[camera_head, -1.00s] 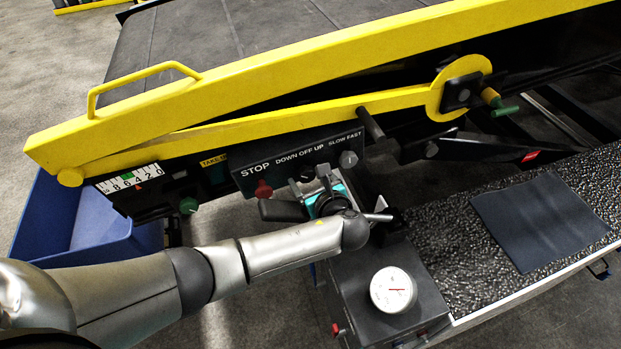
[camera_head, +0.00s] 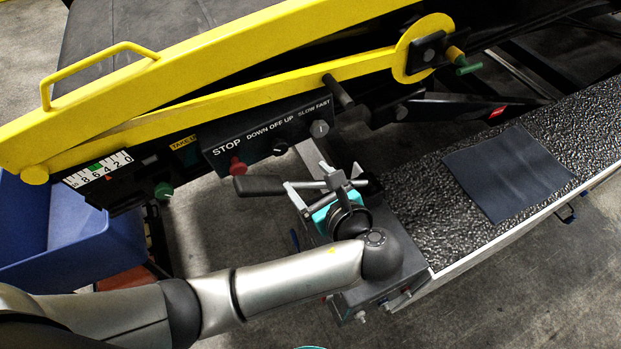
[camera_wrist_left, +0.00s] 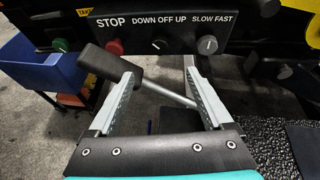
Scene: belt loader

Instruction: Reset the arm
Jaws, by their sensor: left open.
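My left gripper (camera_head: 322,176) is in front of the control panel (camera_head: 265,140), with its teal and black wrist behind it. In the left wrist view the gripper (camera_wrist_left: 160,76) has its two grey fingers wide apart. A lever with a black handle (camera_head: 257,186) and a metal rod lies by the fingers. In the left wrist view its black handle (camera_wrist_left: 110,62) is beyond the left finger and the rod slants across the gap. I cannot tell whether a finger touches it. My right gripper is not in view.
The panel carries a red STOP button (camera_head: 238,166) and two knobs. The yellow belt loader rail (camera_head: 190,82) runs above. A blue bin (camera_head: 60,235) stands at left. A dark sheet (camera_head: 508,173) lies on the textured black surface (camera_head: 415,215) at right.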

